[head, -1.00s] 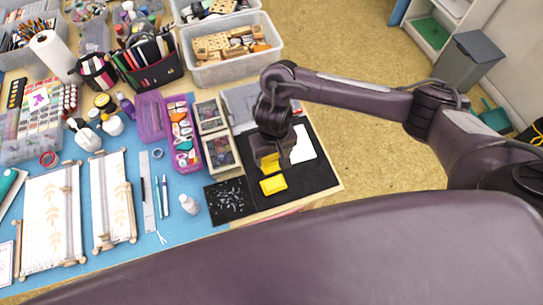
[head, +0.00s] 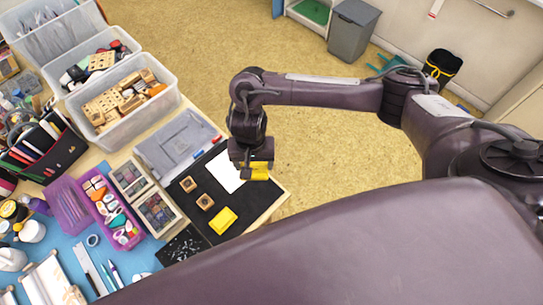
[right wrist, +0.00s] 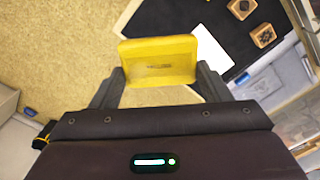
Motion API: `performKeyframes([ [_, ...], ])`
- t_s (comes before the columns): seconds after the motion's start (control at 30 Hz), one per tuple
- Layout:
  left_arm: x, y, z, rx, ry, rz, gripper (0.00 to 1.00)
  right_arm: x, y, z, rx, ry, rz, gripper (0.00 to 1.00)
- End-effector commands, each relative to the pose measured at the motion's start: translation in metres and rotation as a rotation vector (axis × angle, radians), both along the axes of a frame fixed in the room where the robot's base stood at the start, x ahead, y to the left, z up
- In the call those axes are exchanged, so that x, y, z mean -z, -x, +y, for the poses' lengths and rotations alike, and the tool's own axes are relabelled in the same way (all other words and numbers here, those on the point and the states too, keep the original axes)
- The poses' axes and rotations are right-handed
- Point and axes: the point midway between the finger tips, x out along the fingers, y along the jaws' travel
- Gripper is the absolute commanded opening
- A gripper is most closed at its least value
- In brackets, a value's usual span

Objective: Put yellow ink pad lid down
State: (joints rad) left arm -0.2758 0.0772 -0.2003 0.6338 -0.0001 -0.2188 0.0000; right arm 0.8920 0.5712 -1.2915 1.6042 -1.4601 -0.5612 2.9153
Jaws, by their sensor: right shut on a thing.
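My right gripper (head: 256,166) is shut on the yellow ink pad lid (right wrist: 160,62), which shows between its two fingers in the right wrist view. In the head view the lid (head: 254,175) hangs below the fingers near the right edge of the black mat (head: 250,205). Its exact height is hard to tell. The yellow ink pad (head: 222,220) lies on the mat's near part, apart from the gripper. My left gripper is not in view.
Two wooden stamps (head: 188,184) (head: 205,201) and a white paper (head: 226,171) are on the mat. A grey box (head: 178,143), ink pad boxes (head: 131,179) and a clear bin of stamps (head: 123,104) stand left. The table edge and open floor lie right.

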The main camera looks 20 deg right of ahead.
Motion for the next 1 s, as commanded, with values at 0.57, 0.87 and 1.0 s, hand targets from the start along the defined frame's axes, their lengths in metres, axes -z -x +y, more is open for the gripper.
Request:
performKeyframes([
  [0.57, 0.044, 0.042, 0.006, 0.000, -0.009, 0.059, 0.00, 0.097, 0.002, 0.001, 0.015, -0.001, 0.005, 0.49],
  [0.87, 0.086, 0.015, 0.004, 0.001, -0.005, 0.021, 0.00, 0.151, 0.001, 0.000, 0.014, 0.000, 0.002, 0.49],
  [1.0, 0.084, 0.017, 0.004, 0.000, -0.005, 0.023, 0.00, 0.157, 0.001, 0.000, 0.012, 0.001, 0.002, 0.49],
])
